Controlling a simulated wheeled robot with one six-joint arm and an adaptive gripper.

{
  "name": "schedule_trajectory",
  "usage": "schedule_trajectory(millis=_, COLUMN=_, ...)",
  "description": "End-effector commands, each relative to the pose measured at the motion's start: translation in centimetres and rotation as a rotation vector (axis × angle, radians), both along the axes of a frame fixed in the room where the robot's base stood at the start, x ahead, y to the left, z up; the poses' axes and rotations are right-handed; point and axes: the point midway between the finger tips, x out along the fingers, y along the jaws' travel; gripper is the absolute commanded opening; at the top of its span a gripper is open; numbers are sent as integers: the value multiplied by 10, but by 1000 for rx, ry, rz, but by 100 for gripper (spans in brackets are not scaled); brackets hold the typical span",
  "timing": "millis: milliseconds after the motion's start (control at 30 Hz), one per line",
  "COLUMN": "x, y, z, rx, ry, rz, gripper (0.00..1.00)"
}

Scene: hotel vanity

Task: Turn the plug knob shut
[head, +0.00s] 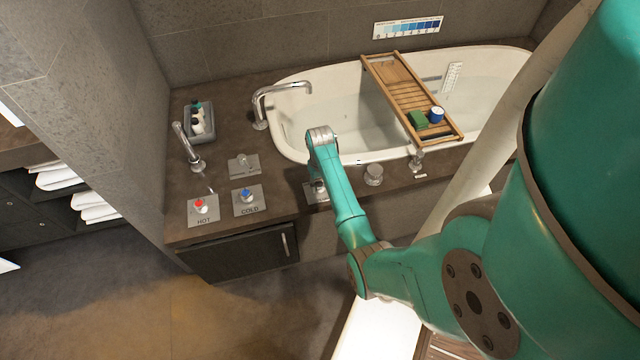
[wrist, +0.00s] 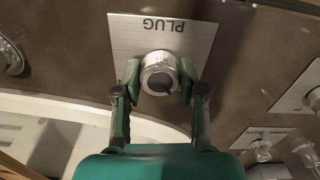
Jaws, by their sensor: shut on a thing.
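The plug knob (wrist: 159,72) is a round silver knob with a dark face mark, on a metal plate (wrist: 196,37) lettered PLUG, which reads upside down in the wrist view. My gripper (wrist: 160,76) is shut on the knob, one finger on each side of it. The dark mark on the knob's face points toward the lower right in the wrist view. In the head view my arm comes down over the counter's front edge, and the plug plate (head: 313,196) and knob are mostly hidden behind my wrist.
The red HOT knob (head: 201,207) and blue COLD knob (head: 246,196) sit left of my wrist, near a tap (head: 187,146). Another silver knob (head: 374,174) is close on the right. The bathtub (head: 300,140) with a wooden tray (head: 398,84) lies behind.

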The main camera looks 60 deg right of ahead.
Motion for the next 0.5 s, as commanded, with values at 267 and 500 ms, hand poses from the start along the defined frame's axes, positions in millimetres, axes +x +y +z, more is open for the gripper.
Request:
schedule_trajectory(millis=267, x=0, y=0, z=0, rx=1, ry=1, rz=0, gripper=66)
schedule_trajectory(millis=500, x=0, y=0, z=0, rx=0, ry=0, rz=-1, gripper=66)
